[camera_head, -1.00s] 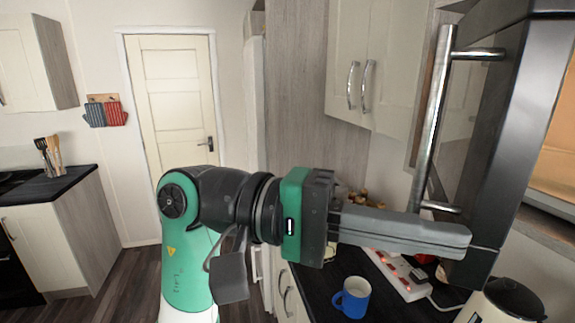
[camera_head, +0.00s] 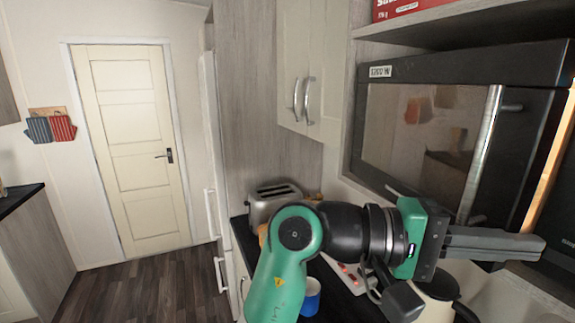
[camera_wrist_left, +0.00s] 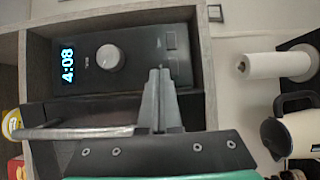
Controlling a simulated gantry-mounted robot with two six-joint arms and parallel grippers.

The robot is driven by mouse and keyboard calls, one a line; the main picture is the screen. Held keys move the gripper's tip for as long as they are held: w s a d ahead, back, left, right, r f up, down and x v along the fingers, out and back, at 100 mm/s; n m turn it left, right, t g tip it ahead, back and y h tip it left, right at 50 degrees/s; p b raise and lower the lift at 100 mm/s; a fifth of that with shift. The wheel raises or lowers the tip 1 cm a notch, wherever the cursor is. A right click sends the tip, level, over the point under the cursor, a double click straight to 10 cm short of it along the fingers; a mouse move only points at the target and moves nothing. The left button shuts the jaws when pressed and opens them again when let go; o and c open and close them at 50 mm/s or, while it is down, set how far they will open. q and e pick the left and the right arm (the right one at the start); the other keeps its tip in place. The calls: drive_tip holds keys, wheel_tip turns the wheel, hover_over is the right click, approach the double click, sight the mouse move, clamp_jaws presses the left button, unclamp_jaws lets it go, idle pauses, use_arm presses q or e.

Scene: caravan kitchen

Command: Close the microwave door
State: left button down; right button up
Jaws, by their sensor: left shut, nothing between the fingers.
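The microwave (camera_head: 450,68) is the dark box in the wall unit at the right of the head view. The long metal handle (camera_head: 481,150) stands upright at the door's right side. It also shows in the left wrist view (camera_wrist_left: 80,132), beside the clock and knob panel (camera_wrist_left: 125,60). My left gripper (camera_head: 538,246) is shut and empty, below and right of the handle. In the left wrist view its fingers (camera_wrist_left: 160,75) lie over the panel's edge; contact is unclear. My right gripper is out of view.
A toaster (camera_head: 272,203), a blue mug (camera_head: 311,295) and a cream kettle (camera_head: 437,297) stand on the counter below. A shelf with a red box (camera_head: 405,8) is above the microwave. A paper roll (camera_wrist_left: 280,65) shows in the left wrist view.

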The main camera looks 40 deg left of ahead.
use_arm(q)
drive_tip(key=shift+w, duration=0.1)
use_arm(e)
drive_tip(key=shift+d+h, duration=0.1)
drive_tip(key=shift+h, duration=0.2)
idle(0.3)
use_arm(q)
drive_tip(key=s+b, duration=0.5)
drive_tip(key=s, duration=0.8)
drive_tip(key=shift+s, duration=0.15)
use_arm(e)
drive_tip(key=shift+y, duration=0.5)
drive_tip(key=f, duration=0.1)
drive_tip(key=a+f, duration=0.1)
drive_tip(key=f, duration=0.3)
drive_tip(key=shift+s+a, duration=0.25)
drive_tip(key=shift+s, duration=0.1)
